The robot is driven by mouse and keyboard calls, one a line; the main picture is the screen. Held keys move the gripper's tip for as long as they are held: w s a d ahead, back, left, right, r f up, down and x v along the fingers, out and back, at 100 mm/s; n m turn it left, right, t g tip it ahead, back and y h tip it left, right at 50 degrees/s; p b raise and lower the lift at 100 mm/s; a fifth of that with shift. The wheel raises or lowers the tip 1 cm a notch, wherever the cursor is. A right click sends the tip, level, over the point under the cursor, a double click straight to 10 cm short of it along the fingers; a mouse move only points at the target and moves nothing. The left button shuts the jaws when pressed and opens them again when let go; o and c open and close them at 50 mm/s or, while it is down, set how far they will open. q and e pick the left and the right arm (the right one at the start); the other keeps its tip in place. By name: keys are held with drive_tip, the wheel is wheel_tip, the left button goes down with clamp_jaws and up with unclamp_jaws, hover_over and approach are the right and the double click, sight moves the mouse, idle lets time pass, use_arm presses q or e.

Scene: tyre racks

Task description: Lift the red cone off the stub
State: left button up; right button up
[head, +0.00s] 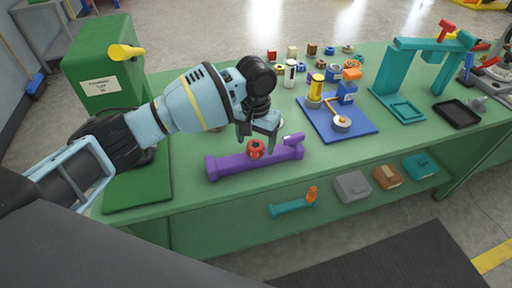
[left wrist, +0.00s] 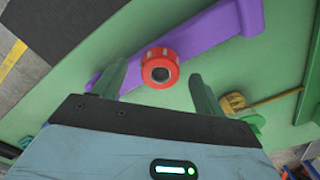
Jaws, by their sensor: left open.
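The red cone (head: 255,149) sits upright on a long purple base (head: 228,168) near the front edge of the green table. From above in the left wrist view, the cone (left wrist: 160,68) is a red ring with pale marks and a dark round centre. The purple base (left wrist: 205,32) runs behind it. The stub under the cone is hidden. My left gripper (head: 258,137) is open just above and behind the cone. In the left wrist view its fingers (left wrist: 158,88) are apart, one on each side of the cone, with gaps visible. My right gripper is out of view.
A blue board (head: 362,130) with several parts lies right of the purple base. A teal frame (head: 402,70) and a black tray (head: 456,114) stand farther right. A green cabinet (head: 105,70) is at the left. Small coloured parts line the table's back.

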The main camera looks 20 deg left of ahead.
sight(255, 146)
use_arm(q)
drive_tip(key=shift+f, duration=0.45)
drive_tip(key=c, duration=1.1)
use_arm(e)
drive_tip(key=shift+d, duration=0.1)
use_arm(q)
drive_tip(key=shift+r, duration=0.45)
wheel_tip(255, 146, up, 3)
drive_tip(key=shift+s, duration=0.15)
drive_tip(key=shift+s+d+r+p, duration=0.2)
drive_tip(key=shift+s+d+p, duration=0.35)
drive_tip(key=shift+s, duration=2)
drive_tip(key=shift+s+d+r+p, duration=0.15)
drive_tip(key=shift+s+d+p, duration=0.4)
drive_tip(key=shift+s, duration=2)
drive_tip(key=shift+s+d+r+p, duration=0.2)
drive_tip(key=shift+s+d+p, duration=0.35)
drive_tip(key=shift+s, duration=2)
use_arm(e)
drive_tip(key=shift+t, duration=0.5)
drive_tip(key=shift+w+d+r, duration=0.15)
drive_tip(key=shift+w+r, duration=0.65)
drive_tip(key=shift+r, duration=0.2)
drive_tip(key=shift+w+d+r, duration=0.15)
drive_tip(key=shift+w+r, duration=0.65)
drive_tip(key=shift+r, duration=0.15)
